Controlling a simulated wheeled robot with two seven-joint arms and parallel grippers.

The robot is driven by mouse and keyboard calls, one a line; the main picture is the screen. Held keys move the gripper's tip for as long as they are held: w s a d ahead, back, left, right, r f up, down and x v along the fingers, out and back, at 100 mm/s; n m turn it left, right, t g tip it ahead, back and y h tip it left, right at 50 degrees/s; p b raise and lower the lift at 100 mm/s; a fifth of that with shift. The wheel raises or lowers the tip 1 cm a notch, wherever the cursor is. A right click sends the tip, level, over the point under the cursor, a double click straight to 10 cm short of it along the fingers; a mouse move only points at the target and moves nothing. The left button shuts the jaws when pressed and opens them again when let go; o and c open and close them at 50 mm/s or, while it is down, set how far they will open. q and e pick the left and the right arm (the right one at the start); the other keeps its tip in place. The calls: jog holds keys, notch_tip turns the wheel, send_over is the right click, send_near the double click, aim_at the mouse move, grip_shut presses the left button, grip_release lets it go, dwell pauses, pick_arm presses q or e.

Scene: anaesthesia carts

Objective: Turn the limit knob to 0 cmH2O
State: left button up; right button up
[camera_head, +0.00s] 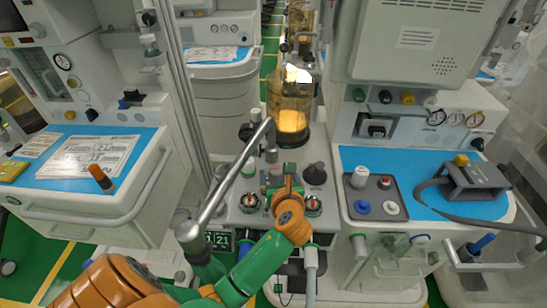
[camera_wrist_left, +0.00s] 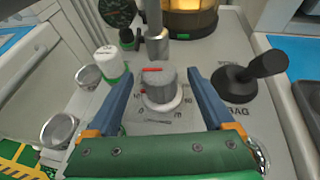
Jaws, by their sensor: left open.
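The limit knob (camera_wrist_left: 157,84) is a grey, ridged knob with a red mark on its top, standing on a pale panel in the left wrist view. Printed scale numbers surround its white base, but most are too small to read surely. My left gripper (camera_wrist_left: 159,78) is open, with one blue finger on each side of the knob. Gaps show between the fingers and the knob. In the head view, my left gripper (camera_head: 284,178) is over the middle cart's panel and largely hides the knob. My right gripper is not in view.
A black lever (camera_wrist_left: 252,76) stands right of the knob, close to the right finger. A white-capped knob (camera_wrist_left: 109,62) is at the left. A metal tube (camera_head: 230,180) slants beside my left arm. A glass canister (camera_head: 290,105) stands behind the panel.

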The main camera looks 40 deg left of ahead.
aim_at(275, 167)
pick_arm(q)
jog(key=b+x, duration=0.1)
jog(key=x, duration=0.4)
jog(key=shift+w+a+f, duration=0.15)
jog(key=shift+a, duration=0.05)
jog(key=shift+d, duration=0.1)
jog(key=c, duration=1.4)
